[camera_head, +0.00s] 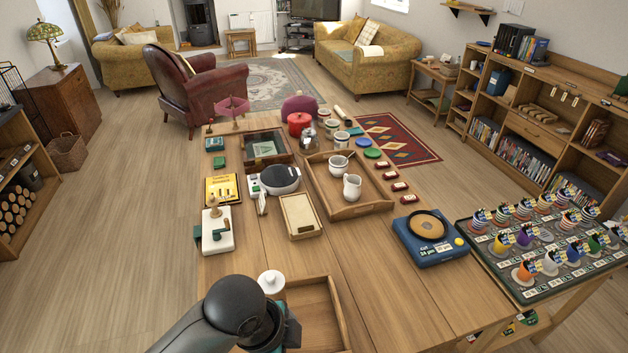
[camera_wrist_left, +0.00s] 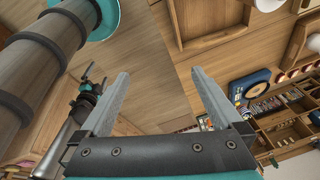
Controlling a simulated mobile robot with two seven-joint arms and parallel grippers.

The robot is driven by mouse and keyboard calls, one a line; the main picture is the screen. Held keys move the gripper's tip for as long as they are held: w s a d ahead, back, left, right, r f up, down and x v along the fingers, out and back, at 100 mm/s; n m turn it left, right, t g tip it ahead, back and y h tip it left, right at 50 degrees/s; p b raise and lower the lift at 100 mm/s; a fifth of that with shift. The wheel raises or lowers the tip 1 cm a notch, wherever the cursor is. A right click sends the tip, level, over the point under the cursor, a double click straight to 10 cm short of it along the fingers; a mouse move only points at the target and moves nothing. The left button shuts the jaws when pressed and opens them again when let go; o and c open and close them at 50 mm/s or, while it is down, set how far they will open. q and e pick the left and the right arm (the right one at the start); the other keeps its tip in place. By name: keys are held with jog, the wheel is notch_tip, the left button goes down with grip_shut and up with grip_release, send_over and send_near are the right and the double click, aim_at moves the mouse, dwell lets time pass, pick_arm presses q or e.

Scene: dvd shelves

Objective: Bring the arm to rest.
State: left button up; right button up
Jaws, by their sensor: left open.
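My left arm (camera_head: 237,308) comes in at the bottom of the head view, over the near edge of the wooden table (camera_head: 385,290). Its teal and dark gripper end is beside an open wooden tray (camera_head: 328,300); the fingertips are hidden there. In the left wrist view my left gripper (camera_wrist_left: 157,92) has its two grey fingers wide apart, with nothing between them but wooden surface behind. My right gripper cannot be made out in the head view.
A white round-topped item (camera_head: 271,281) stands close to the gripper. A blue scale (camera_head: 428,235) and a tray with a white jug (camera_head: 352,187) are farther right. A rack of coloured cups (camera_head: 540,240) is at the right. The table's front right is clear.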

pick_arm(q)
jog(key=s+a+n+t+y, duration=0.25)
jog(key=s+a+n, duration=0.8)
jog(key=n, duration=0.55)
notch_tip(320, 180, down, 30)
jog(key=a+g+b, duration=0.2)
jog(key=b, duration=0.7)
jog(key=s+a+f+b, duration=0.1)
jog(key=s+f+b, duration=0.3)
jog(key=s+f, duration=0.3)
jog(key=s+a+f+g+b, duration=0.1)
jog(key=s+f+b, duration=0.3)
jog(key=f, duration=1.2)
jog(key=s, duration=0.4)
jog(key=shift+a+f, duration=0.15)
jog(key=shift+a, duration=0.1)
pick_arm(e)
notch_tip(320, 180, down, 17)
jog(key=s, duration=0.2)
jog(key=shift+s+g, duration=0.2)
jog(key=shift+g, duration=0.1)
jog(key=shift+f, duration=0.1)
